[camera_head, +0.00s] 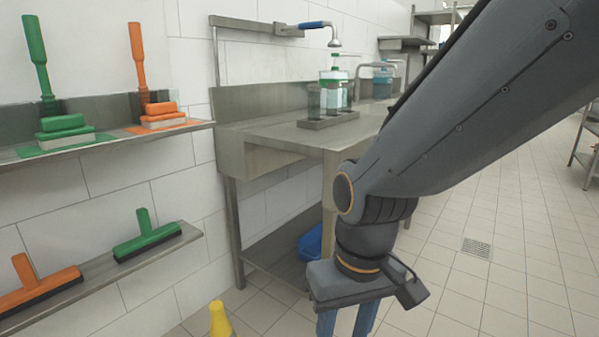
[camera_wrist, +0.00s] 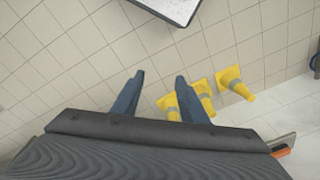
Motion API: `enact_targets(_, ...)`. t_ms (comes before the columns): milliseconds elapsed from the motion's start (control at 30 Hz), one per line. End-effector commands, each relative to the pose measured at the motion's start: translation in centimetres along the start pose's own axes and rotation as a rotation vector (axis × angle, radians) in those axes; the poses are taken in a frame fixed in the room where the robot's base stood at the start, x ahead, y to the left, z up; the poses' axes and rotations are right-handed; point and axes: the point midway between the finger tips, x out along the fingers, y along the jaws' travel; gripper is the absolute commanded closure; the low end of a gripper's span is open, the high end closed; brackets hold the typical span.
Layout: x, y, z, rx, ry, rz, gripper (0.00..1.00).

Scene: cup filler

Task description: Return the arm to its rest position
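My arm (camera_head: 470,105) reaches in from the upper right of the head view and bends down at the wrist. My gripper (camera_head: 346,322) hangs at the bottom of that view, its blue fingers pointing down and cut off by the frame edge. In the wrist view my gripper (camera_wrist: 155,95) shows two blue fingers spread apart.
A steel counter (camera_head: 290,133) carries bottles (camera_head: 333,92). Wall shelves at left hold green and orange brushes and squeegees (camera_head: 147,240). A blue bin (camera_head: 311,243) sits beneath the counter. Tiled floor (camera_head: 500,215) is open at right.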

Motion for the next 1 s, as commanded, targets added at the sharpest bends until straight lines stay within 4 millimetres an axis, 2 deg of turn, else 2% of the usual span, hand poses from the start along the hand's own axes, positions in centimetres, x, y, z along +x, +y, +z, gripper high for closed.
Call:
enact_targets(33, -1.8, 0.5, 0.3, 0.022, -0.003, 0.005, 0.61)
enact_targets(367, -7.9, 4.3, 1.7, 0.139, -0.014, 0.034, 0.61)
enact_targets(700, -14.1, 8.1, 3.9, 0.256, -0.029, 0.058, 0.61)
enact_targets(833, -15.8, 9.2, 4.7, 0.291, -0.032, 0.064, 0.61)
enact_targets(1000, -16.8, 10.1, 5.3, 0.314, -0.036, 0.068, 0.61)
